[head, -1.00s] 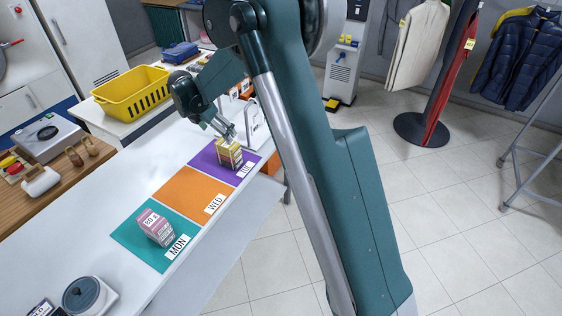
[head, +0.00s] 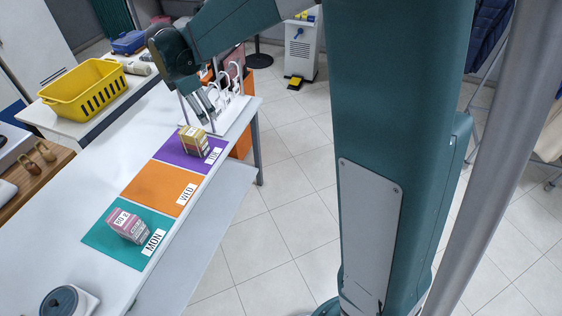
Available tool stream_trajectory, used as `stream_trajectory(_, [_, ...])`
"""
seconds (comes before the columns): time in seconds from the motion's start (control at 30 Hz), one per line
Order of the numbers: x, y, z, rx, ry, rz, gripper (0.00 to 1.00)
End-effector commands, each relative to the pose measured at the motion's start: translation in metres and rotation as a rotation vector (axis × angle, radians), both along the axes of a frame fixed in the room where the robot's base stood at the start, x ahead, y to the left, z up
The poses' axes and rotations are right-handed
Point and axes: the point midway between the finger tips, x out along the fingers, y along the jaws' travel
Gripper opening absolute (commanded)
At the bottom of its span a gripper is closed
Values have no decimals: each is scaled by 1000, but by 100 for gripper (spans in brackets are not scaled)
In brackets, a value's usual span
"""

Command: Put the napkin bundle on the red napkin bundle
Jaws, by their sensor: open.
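A yellowish, patterned block-shaped bundle (head: 194,142) stands on the purple TUE mat (head: 172,151). A pinkish-red bundle with a white label on top (head: 127,226) stands on the teal MON mat (head: 101,237). The two bundles are apart, with the orange WED mat (head: 150,188) between them. My gripper (head: 207,116) is open and points down just above and behind the yellowish bundle. Its fingers look empty. I cannot tell exactly how far the fingertips are from the bundle.
A white rack with curved loops (head: 233,99) stands close behind my gripper. A yellow basket (head: 95,92) sits on the side table at left. A round grey-lidded item (head: 66,302) is at the near end. The WED mat is bare.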

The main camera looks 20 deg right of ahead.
Motion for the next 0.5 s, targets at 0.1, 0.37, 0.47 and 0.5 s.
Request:
stream_trajectory(0.1, [-22, -13, 16, 42, -26, -80, 81])
stream_trajectory(0.37, [-68, -36, 43, 141, -81, -257, 81])
stream_trajectory(0.47, [-86, -44, 51, 180, -101, -324, 81])
stream_trajectory(0.5, [-93, -48, 54, 196, -108, -353, 81])
